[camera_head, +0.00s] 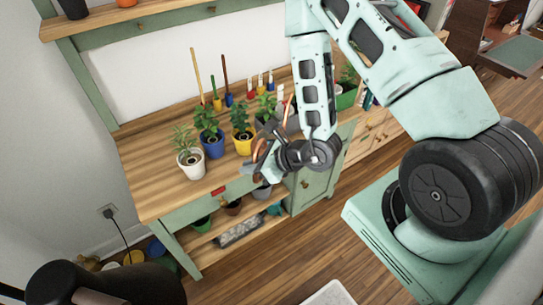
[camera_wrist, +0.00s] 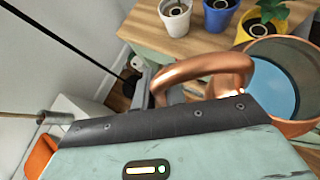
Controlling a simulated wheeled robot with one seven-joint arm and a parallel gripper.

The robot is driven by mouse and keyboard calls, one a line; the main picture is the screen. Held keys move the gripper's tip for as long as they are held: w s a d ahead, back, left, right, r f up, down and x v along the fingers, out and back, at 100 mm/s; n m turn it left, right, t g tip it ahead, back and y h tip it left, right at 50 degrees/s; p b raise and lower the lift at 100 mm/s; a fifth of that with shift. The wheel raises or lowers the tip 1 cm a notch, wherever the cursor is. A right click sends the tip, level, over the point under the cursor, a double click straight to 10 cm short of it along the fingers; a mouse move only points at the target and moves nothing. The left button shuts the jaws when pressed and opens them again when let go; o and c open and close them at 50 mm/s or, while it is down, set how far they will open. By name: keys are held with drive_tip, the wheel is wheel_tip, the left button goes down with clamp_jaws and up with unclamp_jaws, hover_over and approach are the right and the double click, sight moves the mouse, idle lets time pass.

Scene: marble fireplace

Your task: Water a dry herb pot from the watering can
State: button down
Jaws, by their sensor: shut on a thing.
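My gripper (camera_head: 262,160) is at the front edge of the wooden bench, shut on the handle of a copper watering can (camera_wrist: 207,70). In the wrist view the can's round open body stands at the right with blue water (camera_wrist: 272,88) inside. In the head view my wrist hides most of the can. Potted herbs stand on the bench beyond the gripper: a white pot (camera_head: 191,163), a blue pot (camera_head: 214,146) and a yellow pot (camera_head: 243,142). The white pot (camera_wrist: 175,18) also shows in the wrist view. I cannot tell which soil is dry.
The green-framed bench (camera_head: 150,195) has a lower shelf with pots. Hand tools with coloured handles (camera_head: 250,84) stand at its back. A green upper shelf (camera_head: 140,35) hangs above. The bench's left front corner is bare. Wooden floor (camera_head: 285,245) lies open in front.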

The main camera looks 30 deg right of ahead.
drive_tip(key=s+a+f+n+g+y+b, duration=0.15)
drive_tip(key=s+a, duration=0.25)
drive_tip(key=a, duration=0.4)
drive_tip(key=s+a+n+g+y+b, duration=0.1)
drive_tip(key=s+a+n+g+b, duration=0.15)
drive_tip(key=s+a, duration=0.35)
drive_tip(key=s+a+f+n+g+y+b, duration=0.1)
drive_tip(key=s+a+n+b, duration=0.2)
drive_tip(key=a, duration=0.6)
drive_tip(key=r+g+b, duration=0.1)
drive_tip(key=w+r+m+y+b, duration=0.1)
drive_tip(key=r+b, duration=0.1)
drive_tip(key=w+r+g+b, duration=0.1)
drive_tip(key=r, duration=0.1)
drive_tip(key=shift+d+m+g+b, duration=0.15)
drive_tip(key=shift+m+g+b, duration=0.15)
drive_tip(key=shift+m+b, duration=0.1)
drive_tip(key=shift+b, duration=0.65)
